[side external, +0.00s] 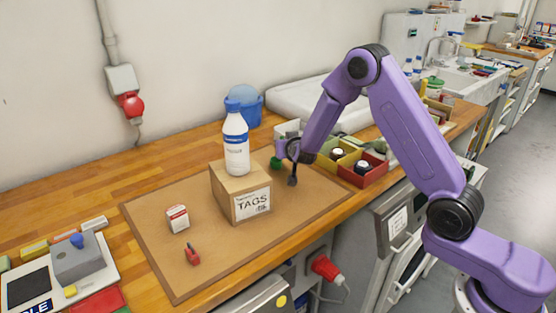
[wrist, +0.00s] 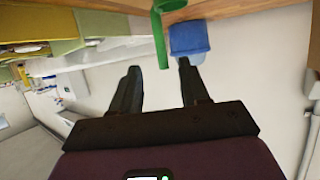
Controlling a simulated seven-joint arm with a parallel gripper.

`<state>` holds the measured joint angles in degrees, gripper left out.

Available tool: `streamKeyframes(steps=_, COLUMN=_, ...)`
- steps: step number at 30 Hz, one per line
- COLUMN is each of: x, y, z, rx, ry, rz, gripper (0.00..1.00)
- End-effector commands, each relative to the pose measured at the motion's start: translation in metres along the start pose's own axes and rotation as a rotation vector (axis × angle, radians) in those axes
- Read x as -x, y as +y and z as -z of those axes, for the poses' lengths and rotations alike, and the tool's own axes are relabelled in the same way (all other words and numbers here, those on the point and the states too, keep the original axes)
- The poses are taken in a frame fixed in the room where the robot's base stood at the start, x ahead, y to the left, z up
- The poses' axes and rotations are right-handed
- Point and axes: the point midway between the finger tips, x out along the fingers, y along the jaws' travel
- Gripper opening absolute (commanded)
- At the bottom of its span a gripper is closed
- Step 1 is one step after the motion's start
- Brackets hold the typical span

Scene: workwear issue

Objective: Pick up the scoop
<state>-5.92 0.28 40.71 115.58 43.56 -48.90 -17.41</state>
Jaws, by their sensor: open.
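The green scoop (side external: 276,163) shows only in part in the side view, close to my gripper (side external: 287,170) and behind the cardboard box. In the wrist view the scoop (wrist: 160,35) has a straight green handle and a wider end cut off by the top edge. My gripper (wrist: 159,67) is open, with its two dark fingers apart. The free end of the handle shows in line with the gap between the fingertips. I cannot tell whether it lies between them or just beyond. Nothing is gripped.
A cardboard box (side external: 241,194) marked TAGS stands on the brown mat (side external: 210,262) with a blue-capped bottle (side external: 236,142) on it. Yellow (side external: 337,157) and red (side external: 363,171) bins sit right of my gripper. The mat's front is mostly clear.

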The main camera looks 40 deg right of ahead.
Motion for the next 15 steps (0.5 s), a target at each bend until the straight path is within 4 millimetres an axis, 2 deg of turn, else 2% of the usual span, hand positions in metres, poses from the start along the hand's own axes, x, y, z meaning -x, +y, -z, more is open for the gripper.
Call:
streamKeyframes(steps=3, x=-0.019, y=0.001, z=-0.001, rx=0.000, ry=-0.001, rz=-0.001, gripper=0.45)
streamKeyframes(steps=6, x=-0.029, y=0.000, z=0.000, rx=0.001, ry=0.000, rz=-0.001, gripper=0.45)
streamKeyframes(steps=15, x=-0.045, y=0.000, z=-0.001, rx=-0.001, ry=-0.001, rz=-0.001, gripper=0.45)
